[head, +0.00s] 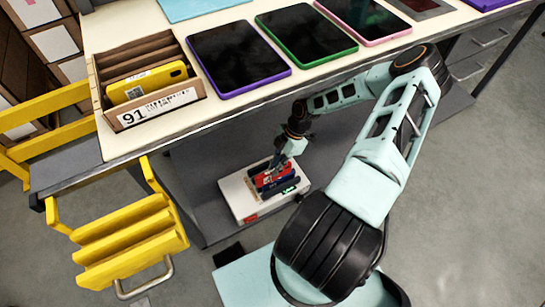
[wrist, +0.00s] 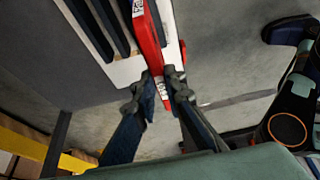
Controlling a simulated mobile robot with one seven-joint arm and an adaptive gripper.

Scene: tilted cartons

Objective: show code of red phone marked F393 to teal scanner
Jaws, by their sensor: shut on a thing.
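The red phone (head: 268,178) is at the white holder (head: 238,200) below the table, among its dark slats. In the wrist view the red phone (wrist: 150,40) stands edge-on, with a black-and-white code (wrist: 138,8) near its top and a pale label at its lower end. My gripper (head: 276,163) comes down onto it from above. In the wrist view my gripper (wrist: 159,87) has its fingers on both sides of the phone's lower end, shut on it. I cannot tell whether the phone is clear of the slats. The marking F393 is not readable. I see no clear teal scanner.
A brown carton (head: 163,107) marked 91 holds a yellow phone (head: 146,83) on the cream table (head: 125,144). Purple (head: 238,58), green (head: 305,34) and pink (head: 362,15) framed tablets lie beside it. A yellow slatted rack (head: 130,238) stands at lower left. The table edge overhangs the holder.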

